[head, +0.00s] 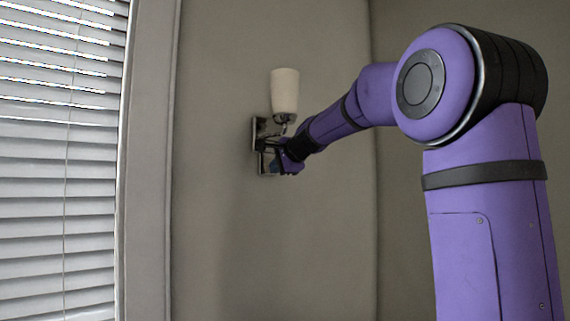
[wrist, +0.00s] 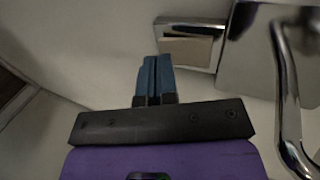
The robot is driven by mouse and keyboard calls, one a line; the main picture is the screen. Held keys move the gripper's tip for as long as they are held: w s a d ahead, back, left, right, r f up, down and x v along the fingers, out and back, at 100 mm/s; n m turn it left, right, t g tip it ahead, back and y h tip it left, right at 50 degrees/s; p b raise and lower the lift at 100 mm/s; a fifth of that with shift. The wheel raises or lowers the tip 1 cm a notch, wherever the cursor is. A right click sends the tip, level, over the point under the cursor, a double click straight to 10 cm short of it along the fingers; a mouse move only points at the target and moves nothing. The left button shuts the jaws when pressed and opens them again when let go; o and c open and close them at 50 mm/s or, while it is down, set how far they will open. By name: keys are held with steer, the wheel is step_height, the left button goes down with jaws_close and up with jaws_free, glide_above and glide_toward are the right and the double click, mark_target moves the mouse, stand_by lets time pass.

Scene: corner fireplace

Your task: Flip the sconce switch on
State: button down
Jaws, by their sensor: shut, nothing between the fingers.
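The sconce has a white shade (head: 285,90) and a chrome back plate (head: 258,128) on the wall. In the wrist view its large chrome plate (wrist: 262,50) and curved chrome arm (wrist: 284,85) fill the right side. A smaller chrome piece with a beige face (wrist: 186,51), seemingly the switch, sits left of that plate. My gripper (wrist: 155,60) is shut, with its blue fingers together and nothing between them. Its tips are just left of the beige face; I cannot tell if they touch. In the head view my gripper (head: 272,152) is at the sconce below the shade, partly covering the plate.
A window with white blinds (head: 58,170) and a pale frame (head: 148,170) is at the left. The wall (head: 225,230) around and below the sconce is bare. A room corner (head: 374,220) runs down right of it. A dark edge (wrist: 12,92) shows at the wrist view's left.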

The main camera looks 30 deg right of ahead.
steer(key=shift+w, duration=0.6)
steer(key=shift+f, duration=0.1)
steer(key=shift+w, duration=0.2)
steer(key=shift+r, duration=1)
steer(key=shift+s, duration=0.2)
